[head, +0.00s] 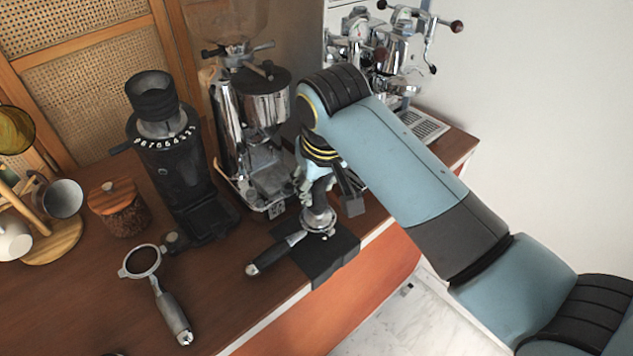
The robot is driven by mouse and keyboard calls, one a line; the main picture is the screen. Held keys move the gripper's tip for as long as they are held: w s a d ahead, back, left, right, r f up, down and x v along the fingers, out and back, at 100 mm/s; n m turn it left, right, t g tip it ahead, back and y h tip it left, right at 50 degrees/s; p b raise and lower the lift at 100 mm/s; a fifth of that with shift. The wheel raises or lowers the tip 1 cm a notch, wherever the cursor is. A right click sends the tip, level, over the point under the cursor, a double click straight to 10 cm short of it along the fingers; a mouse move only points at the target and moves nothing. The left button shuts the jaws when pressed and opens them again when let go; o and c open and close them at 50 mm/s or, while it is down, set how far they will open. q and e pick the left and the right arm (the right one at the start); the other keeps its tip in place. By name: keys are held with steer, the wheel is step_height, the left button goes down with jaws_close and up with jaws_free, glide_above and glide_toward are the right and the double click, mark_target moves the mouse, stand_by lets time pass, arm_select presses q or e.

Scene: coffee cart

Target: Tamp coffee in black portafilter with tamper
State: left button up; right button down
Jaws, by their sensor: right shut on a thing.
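The black portafilter (287,246) lies on a black tamping mat (338,258) at the counter's front edge, its handle pointing down-left. My right gripper (325,190) points down over its basket and is shut on the tamper (319,213). The tamper is upright, with its lower end at the basket. I cannot tell how deep it sits, and the coffee is hidden. My left gripper is not in view.
A second portafilter (167,300) with an open ring lies at the left. A black grinder (178,160), a chrome grinder (262,105) and an espresso machine (395,50) stand behind. A wooden-lidded jar (119,210) and cups on a stand (62,198) are farther left.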

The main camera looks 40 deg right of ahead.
steer(key=shift+s+f, duration=0.15)
stand_by(0.4)
steer(key=shift+w+r, duration=0.2)
steer(key=shift+r, duration=3.85)
steer(key=shift+s, duration=0.1)
